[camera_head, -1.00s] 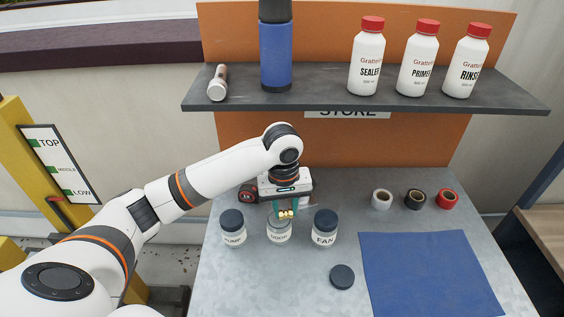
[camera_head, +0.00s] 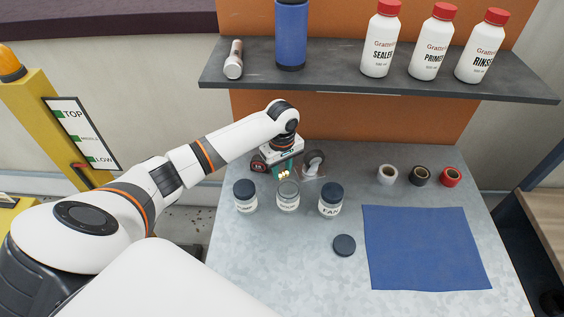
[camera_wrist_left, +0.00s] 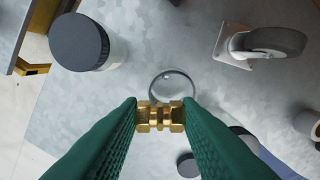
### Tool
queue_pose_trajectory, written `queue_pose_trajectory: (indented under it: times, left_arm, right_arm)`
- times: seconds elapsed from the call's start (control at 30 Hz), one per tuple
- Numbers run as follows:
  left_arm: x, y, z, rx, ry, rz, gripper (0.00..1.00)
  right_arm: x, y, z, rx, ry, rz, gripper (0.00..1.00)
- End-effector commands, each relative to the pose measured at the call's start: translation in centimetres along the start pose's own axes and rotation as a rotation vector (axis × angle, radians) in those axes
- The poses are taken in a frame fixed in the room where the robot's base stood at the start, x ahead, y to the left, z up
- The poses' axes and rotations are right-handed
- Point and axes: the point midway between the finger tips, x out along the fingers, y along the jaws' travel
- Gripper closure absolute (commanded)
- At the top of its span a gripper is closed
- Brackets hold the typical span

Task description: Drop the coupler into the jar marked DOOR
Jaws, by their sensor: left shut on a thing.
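The brass coupler (camera_head: 285,174) is shut between the green fingers of my left gripper (camera_head: 284,171). In the left wrist view the coupler (camera_wrist_left: 160,117) lies across the fingertips (camera_wrist_left: 160,116). The clear, open DOOR jar (camera_head: 288,198) stands upright on the bench, the middle of three jars. In the head view the coupler shows just above its rim, toward the back. In the left wrist view the round mouth of the jar (camera_wrist_left: 172,84) shows just beyond the coupler, partly behind it. The coupler is outside the jar. My right gripper is not in view.
Dark-lidded jars stand left (camera_head: 245,196) and right, the right one marked FAN (camera_head: 331,199). A loose dark lid (camera_head: 344,245) lies in front. A caster (camera_head: 314,163) and tape measure (camera_head: 259,165) sit behind. A blue mat (camera_head: 427,247) and tape rolls (camera_head: 420,176) are right. A shelf (camera_head: 340,82) overhangs the back.

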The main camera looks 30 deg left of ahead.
Motion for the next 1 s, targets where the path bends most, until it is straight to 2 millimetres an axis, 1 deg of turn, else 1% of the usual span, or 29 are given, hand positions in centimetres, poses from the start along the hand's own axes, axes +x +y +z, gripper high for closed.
queue_pose_trajectory:
  times: [0.1,0.33,0.37,0.4,0.5,0.73,0.83,0.93,1.0]
  left_arm:
    - [0.3,0.0,0.0,0.0,0.0,-0.001,0.93]
    - [0.3,0.0,0.0,0.001,0.0,-0.001,0.93]
    - [0.3,0.0,0.0,0.001,0.0,-0.001,0.65]
    - [0.3,0.0,0.0,0.001,0.0,-0.001,0.58]
    - [0.3,0.0,0.0,0.001,0.0,-0.001,0.44]
    - [0.3,0.0,0.0,0.001,0.0,0.0,0.44]
    - [0.0,-0.1,0.0,0.001,0.0,-0.002,0.44]
    - [-1.0,-0.1,0.0,0.001,-0.001,-0.004,0.44]
    - [-2.2,-0.1,0.1,0.002,-0.002,-0.005,0.44]
  right_arm:
    - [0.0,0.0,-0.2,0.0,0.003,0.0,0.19]
    - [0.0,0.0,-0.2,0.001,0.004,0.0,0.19]
    - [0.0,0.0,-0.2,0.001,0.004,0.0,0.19]
    - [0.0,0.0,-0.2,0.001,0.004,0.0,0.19]
    - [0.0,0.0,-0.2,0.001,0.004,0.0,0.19]
    - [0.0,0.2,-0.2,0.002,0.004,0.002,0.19]
    - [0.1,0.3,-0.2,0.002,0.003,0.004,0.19]
    - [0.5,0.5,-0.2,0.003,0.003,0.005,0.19]
    - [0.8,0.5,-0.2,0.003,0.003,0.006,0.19]
